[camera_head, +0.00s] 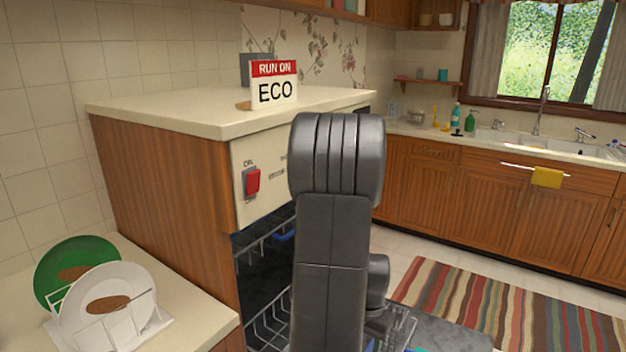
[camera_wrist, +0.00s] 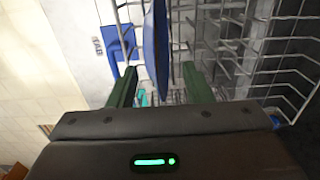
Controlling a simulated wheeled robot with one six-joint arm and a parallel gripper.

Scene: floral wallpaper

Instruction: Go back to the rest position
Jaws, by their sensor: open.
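My gripper (camera_wrist: 158,68) shows in the wrist view with its two dark green fingers apart. A thin blue thing (camera_wrist: 156,35), seen edge-on and looking like a plate, stands between the finger lines; I cannot tell whether it touches either finger. White wire rack bars (camera_wrist: 235,50) surround the fingers. In the head view my arm fills the middle and hides my gripper. The dishwasher (camera_head: 262,165) is open behind my arm, with wire racks (camera_head: 268,325) inside and in front.
A blue part (camera_wrist: 118,42) sits left of the fingers. A dish rack (camera_head: 150,328) with a green plate (camera_head: 48,265) and a white plate (camera_head: 92,290) stands at lower left. An ECO sign (camera_head: 274,92) stands on the counter (camera_head: 190,112). A striped rug (camera_head: 500,310) lies at right.

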